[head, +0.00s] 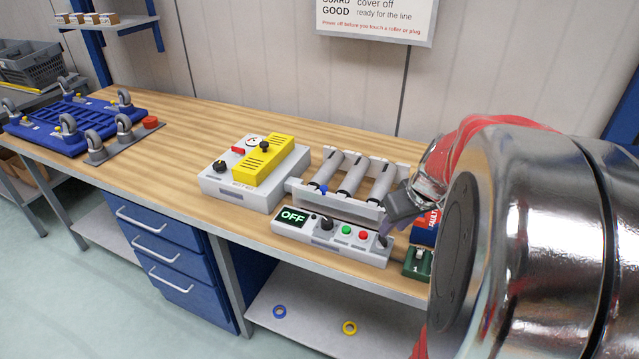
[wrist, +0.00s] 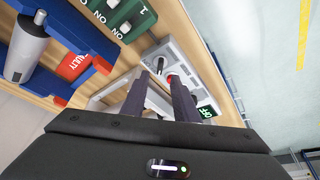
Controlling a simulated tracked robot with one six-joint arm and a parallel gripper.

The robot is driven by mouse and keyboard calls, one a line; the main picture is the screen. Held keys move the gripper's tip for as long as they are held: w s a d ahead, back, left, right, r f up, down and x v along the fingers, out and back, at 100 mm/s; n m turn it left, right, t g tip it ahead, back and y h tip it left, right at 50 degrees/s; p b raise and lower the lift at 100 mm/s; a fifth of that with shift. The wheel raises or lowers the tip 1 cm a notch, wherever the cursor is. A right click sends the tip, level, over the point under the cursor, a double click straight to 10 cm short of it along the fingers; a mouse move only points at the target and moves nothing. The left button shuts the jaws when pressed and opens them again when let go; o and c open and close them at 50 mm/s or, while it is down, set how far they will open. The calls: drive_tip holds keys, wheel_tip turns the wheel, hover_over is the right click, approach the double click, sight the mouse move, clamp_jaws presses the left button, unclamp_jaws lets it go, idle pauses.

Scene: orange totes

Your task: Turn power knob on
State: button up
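The control panel (head: 318,238) is a pale grey box at the bench's front edge; its display (head: 292,216) reads OFF. A black knob (head: 327,223) sits beside the display, then a green button (head: 346,229), a red button (head: 363,236) and another dark knob (head: 383,241) at the right end. I cannot read which is labelled power. My gripper (wrist: 159,80) is open, its two dark fingers apart and pointing at the panel's right end. In the wrist view the end knob (wrist: 160,65) and red button (wrist: 170,77) show between or just past the fingertips; contact is unclear.
A roller conveyor (head: 350,178) stands behind the panel. A grey box with a yellow cover (head: 263,160) is to its left. A green block (head: 417,263) and a blue bin with a red label (head: 426,232) are close on the right.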

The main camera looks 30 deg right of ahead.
sight(383, 239)
drive_tip(key=shift+x, duration=3.2)
drive_tip(key=shift+c, duration=0.3)
clamp_jaws()
drive_tip(key=shift+a, duration=0.25)
drive_tip(key=shift+d, duration=0.15)
